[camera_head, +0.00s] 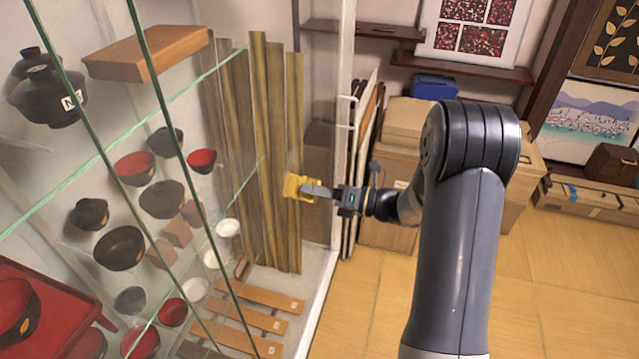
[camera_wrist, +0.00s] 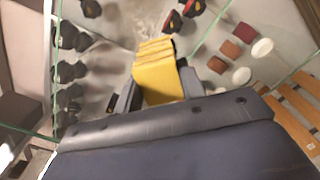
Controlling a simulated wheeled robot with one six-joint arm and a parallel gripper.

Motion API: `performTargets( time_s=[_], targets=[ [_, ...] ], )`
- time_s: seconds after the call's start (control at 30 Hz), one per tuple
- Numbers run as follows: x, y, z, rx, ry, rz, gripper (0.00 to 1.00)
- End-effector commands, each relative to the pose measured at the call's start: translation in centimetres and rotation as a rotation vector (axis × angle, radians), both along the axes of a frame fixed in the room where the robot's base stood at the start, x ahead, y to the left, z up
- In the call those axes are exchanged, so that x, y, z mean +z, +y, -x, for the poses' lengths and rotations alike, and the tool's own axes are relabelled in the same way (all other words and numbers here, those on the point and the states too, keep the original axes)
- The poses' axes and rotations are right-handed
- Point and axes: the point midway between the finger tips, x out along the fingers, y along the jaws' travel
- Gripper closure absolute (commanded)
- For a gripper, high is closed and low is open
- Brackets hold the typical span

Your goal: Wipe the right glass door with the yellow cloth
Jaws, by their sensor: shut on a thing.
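The yellow cloth (camera_head: 298,187) is a small folded pad at the tip of my gripper (camera_head: 318,191). In the wrist view the cloth (camera_wrist: 158,72) sits between the two fingers of my gripper (camera_wrist: 158,92), which is shut on it. The glass door (camera_head: 225,190) of the display case stands in front of the shelves, with a white handle on the white frame at its right. The cloth shows over the right part of the glass, near the frame. I cannot tell whether it touches the glass.
Behind the glass are dark and red bowls (camera_head: 120,248), a wooden block (camera_head: 145,52), tall bamboo-like strips (camera_head: 262,150) and wooden slats (camera_head: 262,298). Cardboard boxes (camera_head: 390,170) and a blue box (camera_head: 435,87) stand right of the case. The tatami floor (camera_head: 560,290) is clear at the lower right.

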Motion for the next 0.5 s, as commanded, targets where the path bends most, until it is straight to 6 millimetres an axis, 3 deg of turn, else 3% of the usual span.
performTargets(
  time_s=[0.5],
  targets=[
    [0.0, 1.1, 3.0, 0.004, 0.001, 0.0, 0.8]
  ],
)
